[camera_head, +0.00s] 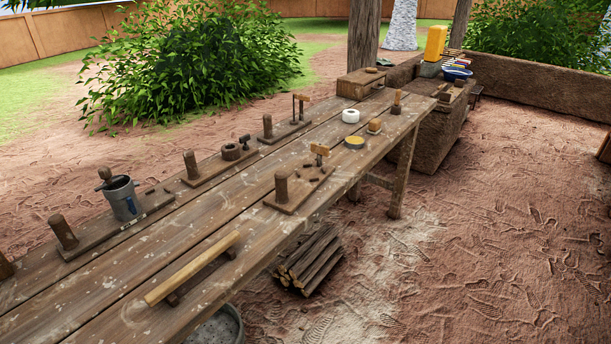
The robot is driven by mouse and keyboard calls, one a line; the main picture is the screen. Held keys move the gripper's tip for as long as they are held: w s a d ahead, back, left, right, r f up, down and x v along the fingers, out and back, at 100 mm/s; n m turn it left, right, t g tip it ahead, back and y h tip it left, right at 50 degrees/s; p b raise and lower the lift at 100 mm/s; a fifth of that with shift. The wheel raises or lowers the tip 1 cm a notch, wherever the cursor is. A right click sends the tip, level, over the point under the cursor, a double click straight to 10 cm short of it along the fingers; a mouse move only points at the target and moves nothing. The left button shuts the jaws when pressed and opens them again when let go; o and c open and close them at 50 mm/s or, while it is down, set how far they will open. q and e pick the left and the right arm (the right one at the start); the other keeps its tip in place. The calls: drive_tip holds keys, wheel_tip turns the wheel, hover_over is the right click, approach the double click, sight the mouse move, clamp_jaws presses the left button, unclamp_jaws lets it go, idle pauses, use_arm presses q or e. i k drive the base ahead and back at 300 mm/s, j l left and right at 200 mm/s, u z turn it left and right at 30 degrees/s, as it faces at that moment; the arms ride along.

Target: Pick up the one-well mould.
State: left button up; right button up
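I cannot make out for certain which thing is the one-well mould. The long wooden worktable (215,207) carries several boards with upright pegs. A dark board (300,190) with one thick peg and small pieces lies near the table's right edge. Another board (213,168) behind it bears a peg and a small brown ring-shaped piece (231,152). A wooden box (360,82) stands at the far end. Neither of my grippers shows in the head view.
A pale wooden bar (192,268) rests on dark supports at the near end. A grey metal pot (122,198) stands at left. A white roll (350,116) and a yellow-topped round piece (354,142) sit farther along. Firewood (308,258) lies beneath; open dirt (480,230) is at right.

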sight(350, 116)
drive_tip(key=z, duration=0.85)
drive_tip(key=i+l+z, duration=0.1)
drive_tip(key=i+z, duration=0.4)
drive_tip(key=i, duration=3.35)
drive_tip(key=i+u, duration=0.4)
drive_tip(key=i+l+u, duration=0.2)
drive_tip(key=i+u, duration=0.2)
drive_tip(key=u, duration=1.55)
drive_tip(key=k+j, duration=0.05)
